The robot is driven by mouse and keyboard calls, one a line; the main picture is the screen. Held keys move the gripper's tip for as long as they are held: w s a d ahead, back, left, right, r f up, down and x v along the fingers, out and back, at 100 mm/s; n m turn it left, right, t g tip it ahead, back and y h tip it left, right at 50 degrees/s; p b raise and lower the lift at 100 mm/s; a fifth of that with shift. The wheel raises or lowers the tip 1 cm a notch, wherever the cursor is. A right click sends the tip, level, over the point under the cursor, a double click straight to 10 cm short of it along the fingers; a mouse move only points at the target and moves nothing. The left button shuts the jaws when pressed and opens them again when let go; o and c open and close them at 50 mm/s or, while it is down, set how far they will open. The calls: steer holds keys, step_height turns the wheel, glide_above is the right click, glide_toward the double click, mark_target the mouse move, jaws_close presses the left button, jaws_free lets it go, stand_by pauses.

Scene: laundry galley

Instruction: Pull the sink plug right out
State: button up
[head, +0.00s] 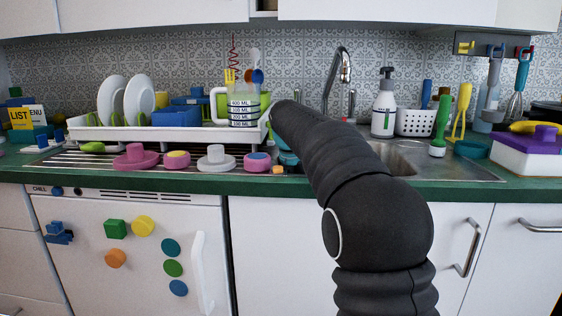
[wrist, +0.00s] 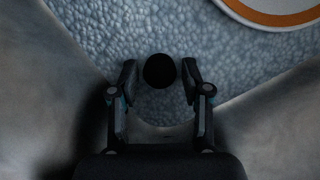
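In the wrist view a dark round knob (wrist: 159,71), which looks like the sink plug's, sits between the fingertips of my gripper (wrist: 159,80). A small gap shows on each side of it, so the fingers are apart and not closed on it. Rippled bluish water (wrist: 90,25) lies around the knob, with grey basin walls at both sides. How deep the fingers are relative to the knob I cannot tell. In the head view my arm covers most of the sink (head: 395,158), and the gripper and plug are hidden.
A white plate with an orange ring (wrist: 275,10) lies at the upper right of the wrist view. A tap (head: 341,68) rises behind the sink.

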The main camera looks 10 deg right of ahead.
jaws_close()
steer(key=shift+r+p, duration=0.45)
steer(key=shift+r, duration=0.45)
stand_by(0.5)
steer(key=shift+r, duration=1.9)
